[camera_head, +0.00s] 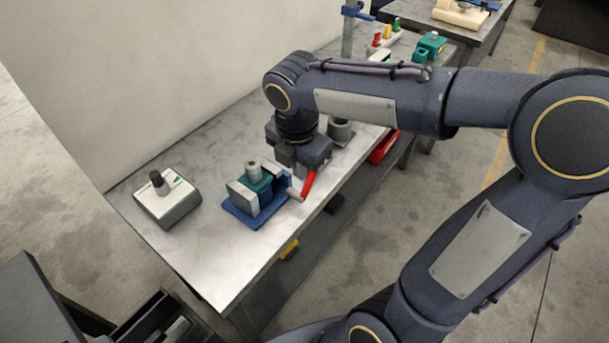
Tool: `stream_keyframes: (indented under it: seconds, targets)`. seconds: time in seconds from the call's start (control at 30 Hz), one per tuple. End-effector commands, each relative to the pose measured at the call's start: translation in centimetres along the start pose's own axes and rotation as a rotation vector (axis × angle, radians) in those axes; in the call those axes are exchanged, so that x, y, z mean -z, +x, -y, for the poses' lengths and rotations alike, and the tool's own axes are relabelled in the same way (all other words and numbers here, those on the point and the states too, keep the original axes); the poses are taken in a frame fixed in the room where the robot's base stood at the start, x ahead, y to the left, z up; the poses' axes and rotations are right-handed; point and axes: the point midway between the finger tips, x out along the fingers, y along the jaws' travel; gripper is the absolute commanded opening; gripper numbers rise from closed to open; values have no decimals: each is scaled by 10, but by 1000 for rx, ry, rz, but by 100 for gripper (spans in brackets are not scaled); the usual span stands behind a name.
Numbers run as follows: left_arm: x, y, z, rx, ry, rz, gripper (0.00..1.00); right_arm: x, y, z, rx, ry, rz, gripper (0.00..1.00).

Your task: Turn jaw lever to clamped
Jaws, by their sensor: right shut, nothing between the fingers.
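A small vise with a blue base (238,216), pale jaw blocks and a teal block with a grey cylinder on top stands on the metal workbench (215,262). A red lever (308,185) sticks up at its right side, tilted to the upper right. My right gripper (297,178) points down just behind the lever, at the right end of the vise. It is shut and empty. Its fingertips are partly hidden, and I cannot tell whether they touch the lever. My left gripper is not in view.
A grey box with a black knob (157,184) stands left of the vise. A grey cylindrical part (341,131) stands behind my gripper. Red and green pieces (386,33) and a teal device (430,45) are farther back. The bench's front left is clear.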

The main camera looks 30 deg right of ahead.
Motion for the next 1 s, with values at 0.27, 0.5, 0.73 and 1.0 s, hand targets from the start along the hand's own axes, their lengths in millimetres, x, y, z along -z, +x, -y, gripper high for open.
stream_keyframes:
  seconds: [0.27, 0.5, 0.73, 1.0]
  targets:
    - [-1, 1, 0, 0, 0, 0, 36, -7, 54, -1, 4, 4, -2, 0]
    - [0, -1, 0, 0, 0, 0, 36, -26, 71, -5, 2, 3, -2, 0]
    - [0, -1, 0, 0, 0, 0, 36, -30, 74, -6, 0, 2, 0, 0]
    - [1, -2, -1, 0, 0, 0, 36, -30, 73, -6, 1, 3, -5, 0]
